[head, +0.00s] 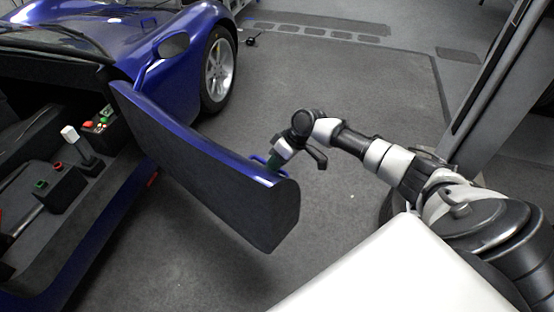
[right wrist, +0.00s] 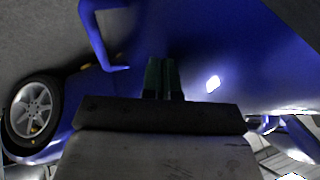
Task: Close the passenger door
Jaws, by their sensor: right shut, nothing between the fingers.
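The passenger door (head: 205,175) of the blue car stands wide open in the head view, its dark inner panel facing me. My right gripper (head: 274,165) is at the outer side of the door, near its free end; the door's top edge partly hides the fingertips. In the right wrist view the shut, empty fingers (right wrist: 161,76) point at the blue outer face of the door (right wrist: 225,50). A blue door handle (right wrist: 97,38) is to the left of the fingers, not between them. I cannot tell whether the fingertips touch the door. My left gripper is out of view.
The car body (head: 165,55) with its front wheel (head: 219,65) is at the upper left. The cabin with a lever and buttons (head: 103,122) is open at the left. A grey post (head: 495,85) stands at the right. The floor around the door is clear.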

